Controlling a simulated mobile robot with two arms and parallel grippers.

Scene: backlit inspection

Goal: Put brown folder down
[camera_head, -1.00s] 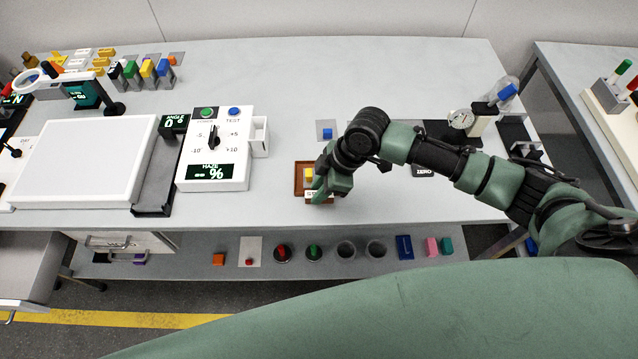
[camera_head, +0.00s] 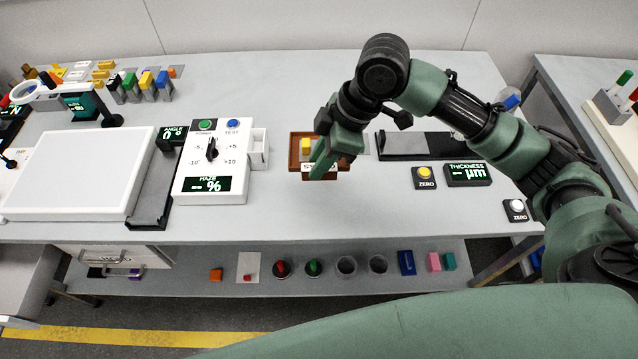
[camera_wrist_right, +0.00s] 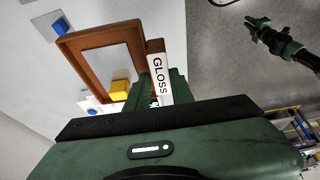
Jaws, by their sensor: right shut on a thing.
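The brown folder (camera_head: 294,153) is a flat brown frame with a grey inside and a white label tab reading GLOSS. My right gripper (camera_head: 325,166) is shut on it at the label edge, mid-table, right of the white haze box. In the right wrist view the folder (camera_wrist_right: 92,38) stretches away from the fingers (camera_wrist_right: 168,88), tilted in the picture. A yellow block (camera_wrist_right: 119,89) shows at its inner edge. I cannot tell whether the folder touches the table. A dark green arm end (camera_wrist_right: 275,38), perhaps my left gripper, is small in the wrist view.
The haze box (camera_head: 211,160) with buttons and dial stands left of the folder. A white light panel (camera_head: 80,170) lies further left. A dark tray (camera_head: 415,146), a yellow ZERO button (camera_head: 424,174) and the thickness display (camera_head: 467,174) are to the right. The table in front is clear.

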